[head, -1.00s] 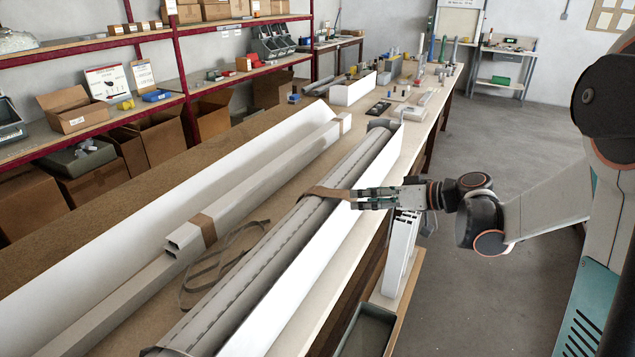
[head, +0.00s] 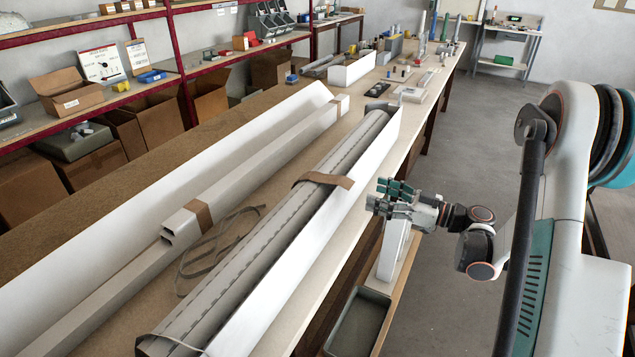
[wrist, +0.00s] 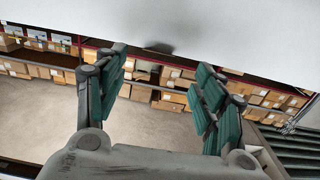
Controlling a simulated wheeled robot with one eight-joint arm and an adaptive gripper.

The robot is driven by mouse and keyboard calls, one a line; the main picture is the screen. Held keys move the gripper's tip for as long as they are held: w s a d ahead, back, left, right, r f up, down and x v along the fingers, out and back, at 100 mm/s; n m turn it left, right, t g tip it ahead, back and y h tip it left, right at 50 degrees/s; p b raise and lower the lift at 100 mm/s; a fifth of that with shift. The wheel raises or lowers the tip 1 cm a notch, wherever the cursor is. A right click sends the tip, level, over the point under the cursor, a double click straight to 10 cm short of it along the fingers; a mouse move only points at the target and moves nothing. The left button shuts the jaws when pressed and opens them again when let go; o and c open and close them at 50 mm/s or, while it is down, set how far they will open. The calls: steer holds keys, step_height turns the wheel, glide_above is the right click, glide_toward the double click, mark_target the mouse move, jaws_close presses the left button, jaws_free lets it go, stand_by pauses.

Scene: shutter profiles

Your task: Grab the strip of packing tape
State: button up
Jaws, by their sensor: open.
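A brown strip of packing tape (head: 323,180) lies across the grey slatted profiles near their far half. Its right end reaches over the top edge of the white side panel. My gripper (head: 384,196) is to the right of the panel, apart from the tape, with its green-padded fingers spread and empty. In the wrist view my gripper (wrist: 160,78) is open below the large white surface. A small dark tab on that surface lies between and just beyond the fingertips; I cannot tell if it is the tape end.
A second brown band (head: 200,214) wraps pale square profiles on the left of the bench. A loose grey strap (head: 215,245) lies between the bundles. A dark grey bin (head: 358,322) stands below the bench's right edge. Floor to the right is clear.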

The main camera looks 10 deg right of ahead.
mark_target(350, 184)
steer(key=shift+b+x, duration=0.95)
steer(key=shift+x, duration=2.95)
steer(key=shift+d+r, duration=0.1)
steer(key=shift+r, duration=0.05)
steer(key=c, duration=0.8)
